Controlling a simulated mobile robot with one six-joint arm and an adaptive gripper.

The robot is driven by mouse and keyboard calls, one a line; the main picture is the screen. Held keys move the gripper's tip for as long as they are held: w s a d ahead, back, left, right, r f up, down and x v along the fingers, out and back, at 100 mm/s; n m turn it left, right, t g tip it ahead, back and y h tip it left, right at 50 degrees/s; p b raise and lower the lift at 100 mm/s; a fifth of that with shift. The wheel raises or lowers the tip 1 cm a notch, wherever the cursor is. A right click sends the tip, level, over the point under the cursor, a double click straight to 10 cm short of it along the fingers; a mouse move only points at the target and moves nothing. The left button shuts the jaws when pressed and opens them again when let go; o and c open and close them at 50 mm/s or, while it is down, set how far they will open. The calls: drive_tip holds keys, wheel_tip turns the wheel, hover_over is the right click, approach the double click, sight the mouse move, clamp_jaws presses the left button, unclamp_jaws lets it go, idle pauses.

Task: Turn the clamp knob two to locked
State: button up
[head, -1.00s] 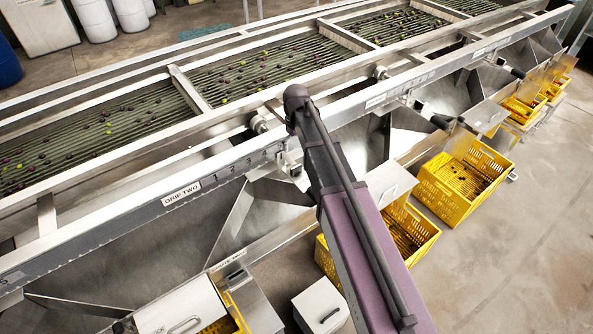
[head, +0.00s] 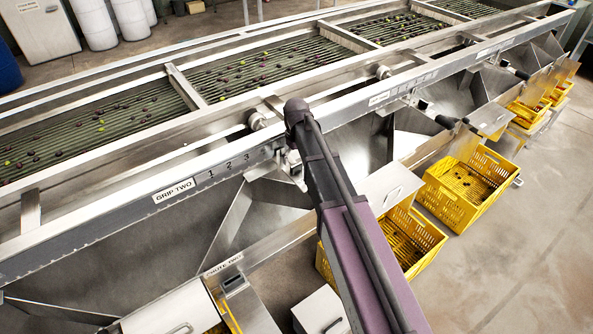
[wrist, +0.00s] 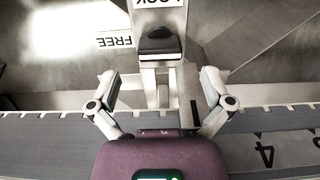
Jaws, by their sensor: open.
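A dark, rounded clamp knob (wrist: 161,42) sits on a pale metal bracket in the wrist view. A "LOCK" label (wrist: 160,4) and a "FREE" label (wrist: 115,41), both upside down there, lie beyond it and to its left. My gripper (wrist: 160,80) is open, its two fingers spread to left and right of the bracket. The knob is beyond the fingertips, centred between them, and nothing is held. In the head view my arm hides the knob and the gripper. A "GRIP TWO" plate (head: 174,190) is on the rail to the left of my arm.
The long steel rail (head: 120,215) with printed numbers runs across under my gripper. Roller beds with olives (head: 95,125) lie behind it. Metal chutes and yellow crates (head: 467,190) stand in front. The floor at the right is open.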

sight(297, 165)
drive_tip(key=shift+f+b, duration=1.65)
drive_tip(key=shift+f, duration=0.35)
drive_tip(key=c, duration=1.1)
